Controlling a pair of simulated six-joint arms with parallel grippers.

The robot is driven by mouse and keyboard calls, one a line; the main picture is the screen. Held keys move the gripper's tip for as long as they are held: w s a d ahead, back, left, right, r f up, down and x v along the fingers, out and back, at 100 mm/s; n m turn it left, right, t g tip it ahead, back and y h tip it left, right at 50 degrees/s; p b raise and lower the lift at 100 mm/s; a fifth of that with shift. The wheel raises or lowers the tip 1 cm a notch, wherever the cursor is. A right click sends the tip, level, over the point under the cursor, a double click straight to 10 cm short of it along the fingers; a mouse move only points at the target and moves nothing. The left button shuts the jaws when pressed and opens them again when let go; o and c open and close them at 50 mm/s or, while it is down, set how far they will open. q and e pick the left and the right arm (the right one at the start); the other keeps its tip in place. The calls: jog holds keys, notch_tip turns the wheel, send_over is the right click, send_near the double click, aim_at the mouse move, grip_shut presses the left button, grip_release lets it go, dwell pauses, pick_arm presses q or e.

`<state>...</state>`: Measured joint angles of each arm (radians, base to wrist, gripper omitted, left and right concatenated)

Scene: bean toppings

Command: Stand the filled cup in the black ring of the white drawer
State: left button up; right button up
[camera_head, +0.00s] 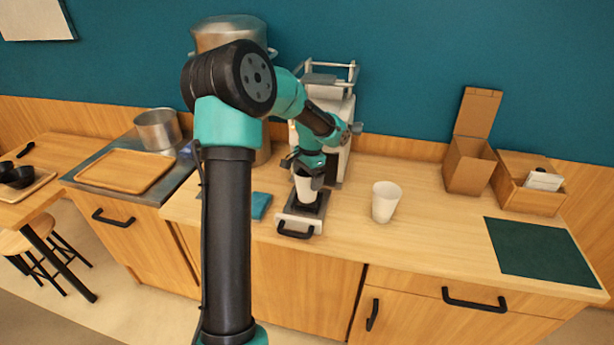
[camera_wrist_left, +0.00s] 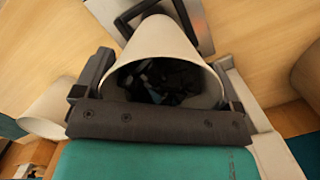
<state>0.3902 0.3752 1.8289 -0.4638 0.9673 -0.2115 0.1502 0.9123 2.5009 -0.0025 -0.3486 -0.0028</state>
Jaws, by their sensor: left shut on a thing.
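My left gripper (camera_head: 308,172) is shut on a white cup (camera_head: 304,189). In the left wrist view the cup (camera_wrist_left: 165,45) sits between the fingers, and dark pieces show inside its mouth. The cup is over the white drawer (camera_head: 287,216), which is pulled out from the machine and has a black handle. The drawer's handle side also shows in the left wrist view (camera_wrist_left: 203,28). The black ring is mostly hidden by the cup and gripper; I cannot tell whether the cup's base is inside it or just above. My right gripper is not in view.
A second white cup (camera_head: 385,203) stands on the counter right of the drawer. The machine (camera_head: 337,110) rises behind. A blue cloth (camera_head: 261,205) lies to the left. Cardboard boxes (camera_head: 468,167) and a dark green mat (camera_head: 541,252) are at the right.

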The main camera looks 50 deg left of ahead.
pick_arm(q)
jog(key=shift+f, duration=1.1)
dwell(0.6)
jog(key=o, duration=0.8)
jog(key=shift+o, duration=0.2)
notch_tip(320, 180, up, 17)
jog(key=w, duration=0.2)
jog(key=shift+r, duration=0.15)
jog(key=shift+d, duration=0.1)
